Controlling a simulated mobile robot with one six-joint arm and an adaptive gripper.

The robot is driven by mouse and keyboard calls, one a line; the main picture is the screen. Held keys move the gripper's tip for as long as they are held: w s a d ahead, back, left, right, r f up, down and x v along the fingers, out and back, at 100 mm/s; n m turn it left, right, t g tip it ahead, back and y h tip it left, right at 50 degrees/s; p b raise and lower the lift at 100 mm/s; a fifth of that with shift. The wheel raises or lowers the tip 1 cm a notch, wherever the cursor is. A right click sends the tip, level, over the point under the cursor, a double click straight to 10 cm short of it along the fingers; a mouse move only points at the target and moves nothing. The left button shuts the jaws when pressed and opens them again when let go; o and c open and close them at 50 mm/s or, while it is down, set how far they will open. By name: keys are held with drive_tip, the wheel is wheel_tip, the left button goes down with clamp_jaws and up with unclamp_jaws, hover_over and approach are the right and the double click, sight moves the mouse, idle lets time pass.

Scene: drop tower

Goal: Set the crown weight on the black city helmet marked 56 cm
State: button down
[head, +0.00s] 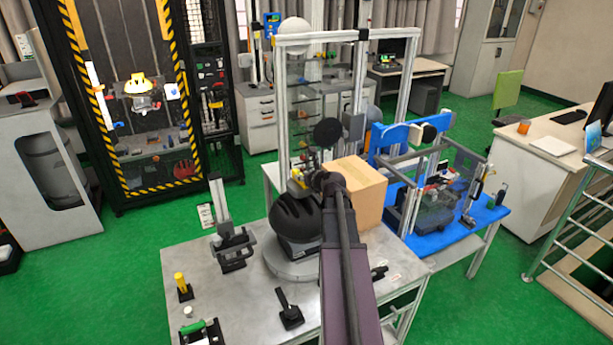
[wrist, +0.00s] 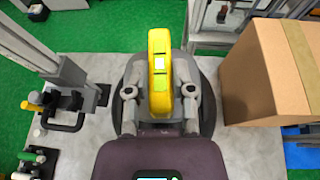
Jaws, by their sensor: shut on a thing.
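The black helmet (head: 295,218) sits on a dark block on a round grey turntable (head: 285,262) on the metal table. No size mark can be read on it. My gripper (wrist: 160,92) is shut on a yellow block, the crown weight (wrist: 159,55), with one finger on each side. In the head view my gripper (head: 302,180) is at the top of the helmet, and a little of the yellow weight (head: 296,187) shows beside it. My arm hides part of the helmet's right side. I cannot tell whether the weight touches the helmet. In the wrist view the weight covers the helmet's middle.
A cardboard box (head: 357,190) stands close to the right of the helmet. A grey upright fixture (head: 226,215) stands to its left. A yellow-topped post (head: 181,285) and a black lever (head: 289,308) are near the table's front. A framed rig (head: 285,100) rises behind.

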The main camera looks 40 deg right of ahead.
sight(302, 183)
drive_tip(key=shift+f+b, duration=0.6)
drive_tip(key=shift+f, duration=0.15)
drive_tip(key=shift+w+f+b, duration=0.1)
drive_tip(key=shift+f+b, duration=0.6)
drive_tip(key=shift+f, duration=0.05)
idle(2.2)
drive_tip(key=shift+c, duration=2)
unclamp_jaws()
drive_tip(key=shift+w, duration=0.1)
